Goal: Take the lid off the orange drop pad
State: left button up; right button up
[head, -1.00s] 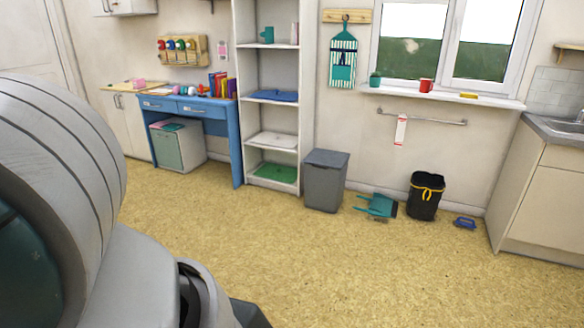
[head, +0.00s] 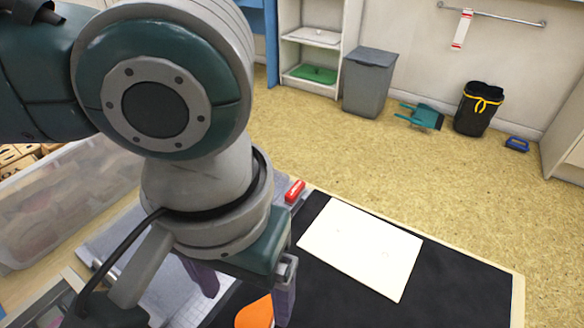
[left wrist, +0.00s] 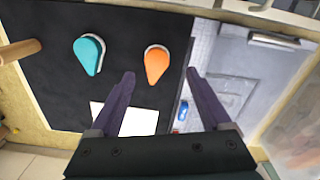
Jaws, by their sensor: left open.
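The orange drop pad (left wrist: 157,65) lies on a black mat, a teardrop shape with an orange top and a pale rim showing at its round end. In the head view the orange pad (head: 254,313) shows only partly at the bottom edge, beside my left gripper's fingers. My left gripper (head: 245,298) is open and empty. In the left wrist view its two dark purple fingers (left wrist: 160,75) appear on either side of the orange pad, apart from it. I cannot tell their height above it. My right gripper is not in view.
A teal drop pad (left wrist: 88,55) lies left of the orange one in the wrist view. A white sheet (head: 360,247) lies on the black mat (head: 460,290). A red object (head: 294,190) sits near the table's back edge. A clear plastic bin (head: 50,215) stands at left.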

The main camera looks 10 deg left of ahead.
aim_at(253, 320)
pick_arm(q)
jog(key=f, duration=0.2)
jog(key=f+b, duration=0.1)
jog(key=f, duration=0.1)
jog(key=shift+s+d+f, duration=0.15)
jog(key=shift+d+f, duration=0.05)
jog(key=shift+f, duration=0.05)
jog(key=shift+c, duration=0.4)
grip_shut()
